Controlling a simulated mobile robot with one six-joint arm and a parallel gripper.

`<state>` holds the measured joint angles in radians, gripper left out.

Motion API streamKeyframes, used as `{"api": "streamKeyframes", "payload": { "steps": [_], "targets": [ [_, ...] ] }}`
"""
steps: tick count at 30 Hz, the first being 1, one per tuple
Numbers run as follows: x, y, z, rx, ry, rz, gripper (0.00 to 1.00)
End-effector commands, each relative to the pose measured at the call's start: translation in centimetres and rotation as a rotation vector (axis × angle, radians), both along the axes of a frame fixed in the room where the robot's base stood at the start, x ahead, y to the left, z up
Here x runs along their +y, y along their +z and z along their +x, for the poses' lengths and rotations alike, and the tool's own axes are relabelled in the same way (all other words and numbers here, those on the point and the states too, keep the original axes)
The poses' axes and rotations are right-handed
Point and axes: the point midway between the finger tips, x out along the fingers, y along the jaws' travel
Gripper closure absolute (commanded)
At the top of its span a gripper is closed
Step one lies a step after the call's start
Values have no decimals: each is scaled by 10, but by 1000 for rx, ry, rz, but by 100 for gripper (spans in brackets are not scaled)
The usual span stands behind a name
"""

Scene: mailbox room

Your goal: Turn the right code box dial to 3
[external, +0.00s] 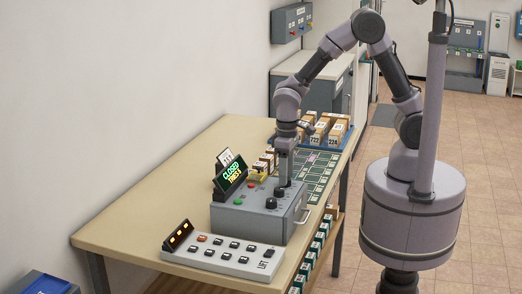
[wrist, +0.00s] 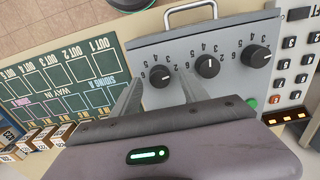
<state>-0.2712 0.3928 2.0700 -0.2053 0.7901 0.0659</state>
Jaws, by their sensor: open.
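My gripper (external: 284,184) points down over the right dial. In the wrist view its open fingers (wrist: 158,84) stand either side of that dial. I cannot tell contact or the dial's setting.
A button panel (external: 222,256) sits next to the box. A green label board (wrist: 68,82) and several small parcels (wrist: 38,138) lie on its other side. A metal handle (wrist: 190,12) projects from the box. A blue tray (external: 338,143) of parcels is farther back.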

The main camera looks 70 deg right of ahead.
Motion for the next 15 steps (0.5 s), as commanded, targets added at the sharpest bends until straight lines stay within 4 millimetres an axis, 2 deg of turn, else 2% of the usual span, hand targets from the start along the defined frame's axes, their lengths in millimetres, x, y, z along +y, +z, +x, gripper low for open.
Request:
{"api": "streamKeyframes", "payload": {
  "steps": [3,11,15],
  "targets": [
    [0,-11,0,0,0,0,48],
    [0,-12,0,-1,0,0,48],
    [0,-11,0,-1,0,0,74]
  ]
}}
